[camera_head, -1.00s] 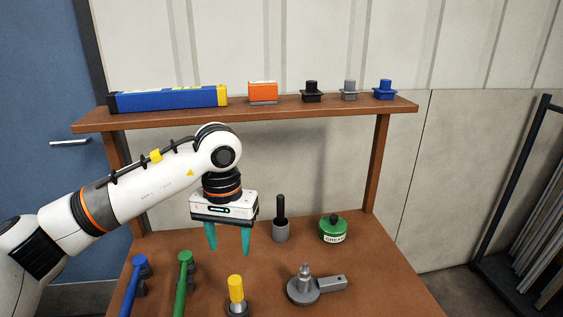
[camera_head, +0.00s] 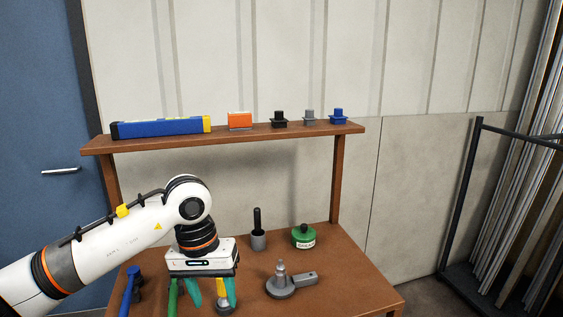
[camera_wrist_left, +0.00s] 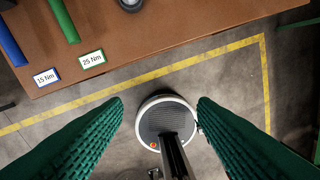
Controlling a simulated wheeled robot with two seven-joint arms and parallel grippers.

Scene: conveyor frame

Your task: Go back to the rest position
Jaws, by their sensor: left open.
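My left gripper (camera_head: 209,293) has teal fingers that stand apart with nothing between them. In the head view it hangs pointing down in front of the table's near part, overlapping the green-handled tool (camera_head: 174,296) and the yellow-handled tool (camera_head: 222,291). In the left wrist view its two green fingers (camera_wrist_left: 160,115) frame the floor and a round grey base with a post, beyond the table's edge. My right gripper is not in view.
The brown table (camera_head: 350,285) holds a blue-handled tool (camera_head: 130,290), a black-handled tool in a grey cup (camera_head: 258,242), a green grease tin (camera_head: 304,237) and a grey metal part (camera_head: 283,285). A shelf (camera_head: 230,138) above carries several items. A dark rack (camera_head: 462,200) stands right.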

